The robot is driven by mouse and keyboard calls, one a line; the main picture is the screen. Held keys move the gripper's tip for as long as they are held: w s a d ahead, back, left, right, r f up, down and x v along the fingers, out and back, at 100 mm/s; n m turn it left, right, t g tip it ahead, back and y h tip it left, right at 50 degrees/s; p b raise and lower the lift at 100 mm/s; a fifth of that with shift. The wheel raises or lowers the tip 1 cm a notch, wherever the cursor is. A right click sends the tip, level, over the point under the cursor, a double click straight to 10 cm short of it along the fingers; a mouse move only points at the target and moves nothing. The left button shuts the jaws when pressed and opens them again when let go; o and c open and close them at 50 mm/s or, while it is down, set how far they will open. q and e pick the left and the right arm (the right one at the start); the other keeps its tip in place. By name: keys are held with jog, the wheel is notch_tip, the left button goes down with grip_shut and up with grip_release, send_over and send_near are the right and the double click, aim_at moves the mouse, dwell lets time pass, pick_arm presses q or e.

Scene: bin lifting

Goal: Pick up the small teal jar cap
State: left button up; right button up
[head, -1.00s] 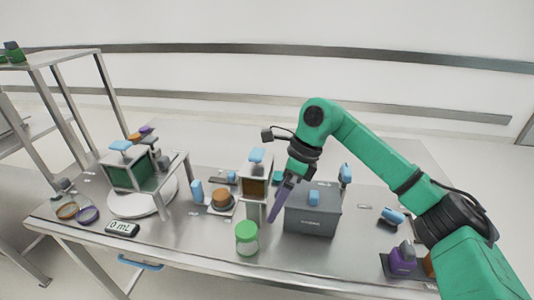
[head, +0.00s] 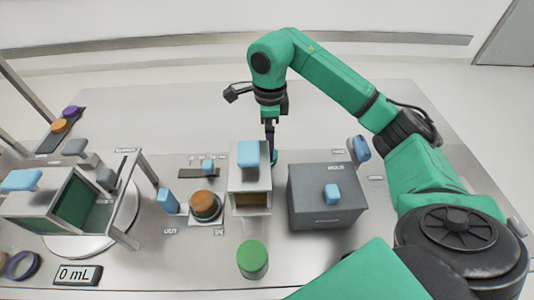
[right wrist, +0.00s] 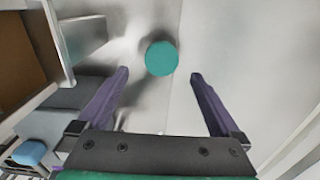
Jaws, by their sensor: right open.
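The small teal jar cap (right wrist: 161,58) is a flat round disc on the pale surface in the right wrist view. It lies just beyond my right gripper's fingertips, centred between them in the picture. My right gripper (right wrist: 158,76) is open, with its two purple fingers apart and nothing between them. In the head view my right gripper (head: 270,148) points down behind the gap between the small metal stand and the grey box. A bit of the teal cap (head: 275,157) shows by its tips, partly hidden. My left gripper is not in view.
The metal stand (head: 249,177) with a blue block on top is close on the left. The grey box (head: 327,205) stands to the right. A green-lidded jar (head: 252,258) is in front. The tabletop (head: 325,120) behind is clear.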

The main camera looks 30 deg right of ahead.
notch_tip(320, 180, down, 4)
jog(key=shift+d+f+p, duration=0.15)
jog(key=shift+p, duration=0.65)
jog(key=shift+f, duration=0.5)
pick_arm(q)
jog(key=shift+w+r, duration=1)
pick_arm(e)
jog(key=c, duration=1.3)
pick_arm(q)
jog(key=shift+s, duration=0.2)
pick_arm(e)
jog(key=shift+c, duration=0.3)
